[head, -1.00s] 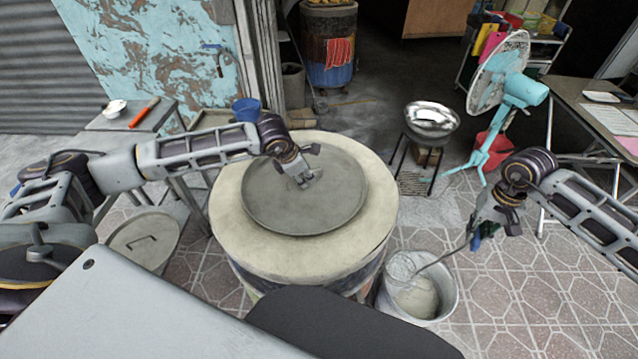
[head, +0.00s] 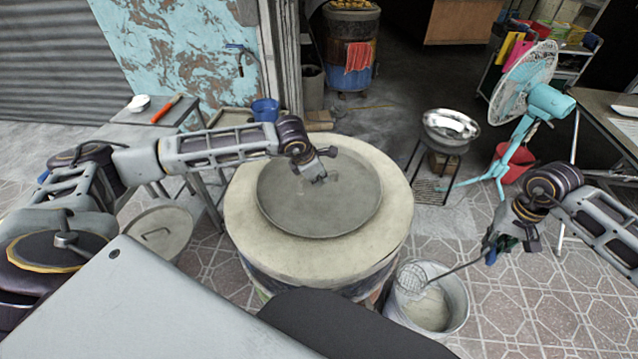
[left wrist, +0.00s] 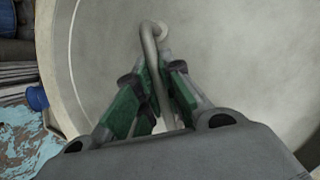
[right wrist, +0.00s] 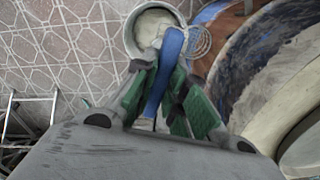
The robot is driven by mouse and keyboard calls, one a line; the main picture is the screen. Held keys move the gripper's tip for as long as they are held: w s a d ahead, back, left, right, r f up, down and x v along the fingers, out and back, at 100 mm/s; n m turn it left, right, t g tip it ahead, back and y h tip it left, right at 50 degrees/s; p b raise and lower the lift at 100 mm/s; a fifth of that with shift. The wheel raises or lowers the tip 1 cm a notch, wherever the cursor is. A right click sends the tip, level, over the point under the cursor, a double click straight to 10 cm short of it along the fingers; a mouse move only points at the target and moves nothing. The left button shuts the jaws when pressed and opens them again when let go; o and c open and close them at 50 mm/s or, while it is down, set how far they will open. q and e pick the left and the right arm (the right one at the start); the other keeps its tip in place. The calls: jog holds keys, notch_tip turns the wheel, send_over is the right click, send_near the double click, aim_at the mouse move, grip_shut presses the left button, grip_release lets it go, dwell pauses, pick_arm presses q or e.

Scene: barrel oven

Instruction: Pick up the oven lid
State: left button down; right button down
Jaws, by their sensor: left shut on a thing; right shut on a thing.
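The oven lid (head: 300,215) is a round grey metal disc with a raised rim, over the pale top of the barrel oven (head: 245,215). My left gripper (head: 318,174) is above its middle. In the left wrist view, its green fingers are shut on the lid's bent rod handle (left wrist: 150,45). I cannot tell whether the lid is touching the oven top or slightly above it. My right gripper (head: 497,248) is shut on the blue handle (right wrist: 170,55) of a wire skimmer (head: 455,267), whose mesh head is over the metal bucket.
The metal bucket (head: 459,305) stands right of the oven. Another round lid with a handle (head: 172,222) is at the left. A side table (head: 140,132), a metal bowl on a stand (head: 450,127) and a teal fan (head: 535,105) stand around. Tiled floor at front right is clear.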

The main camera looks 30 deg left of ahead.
pick_arm(q)
jog(key=shift+r, duration=0.2)
jog(key=shift+r, duration=4.9)
pick_arm(e)
jog(key=shift+f, duration=0.2)
